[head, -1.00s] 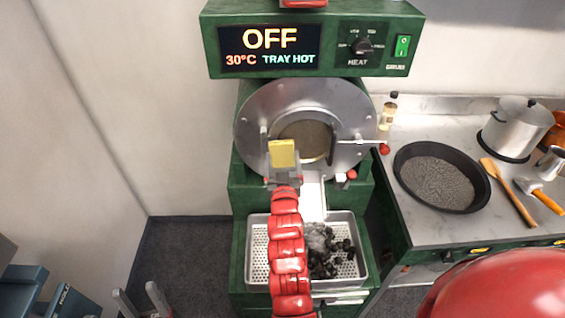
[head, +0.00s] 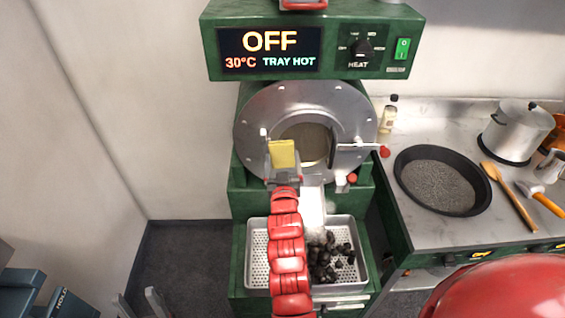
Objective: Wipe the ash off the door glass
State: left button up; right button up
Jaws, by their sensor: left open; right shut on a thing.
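The round door glass (head: 310,140) sits in the middle of the roaster's metal front and looks dull and brownish. My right gripper (head: 284,168) is shut on a yellow wiping pad (head: 282,153), held upright at the lower left of the glass. The pad covers the glass's left edge; I cannot tell whether it touches. My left gripper (head: 138,303) is open and empty at the lower left, away from the roaster, partly cut off by the picture's edge.
A perforated tray (head: 257,272) with dark chestnuts or lumps stands below the door, marked "TRAY HOT" on the display (head: 270,50). A door handle (head: 355,147) sticks out right. The counter holds a black pan (head: 400,175), a pot (head: 510,130) and a wooden spoon (head: 515,200).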

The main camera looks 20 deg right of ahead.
jog(key=shift+w, duration=0.2)
jog(key=shift+s+d+r+p, duration=0.1)
jog(key=shift+s+d+p, duration=0.15)
jog(key=shift+d, duration=0.3)
jog(key=b, duration=0.3)
jog(key=shift+w+f, duration=0.1)
jog(key=shift+f, duration=0.15)
jog(key=shift+w+a+r+b, duration=0.15)
jog(key=shift+a+r+b, duration=0.1)
jog(key=shift+a+b, duration=0.25)
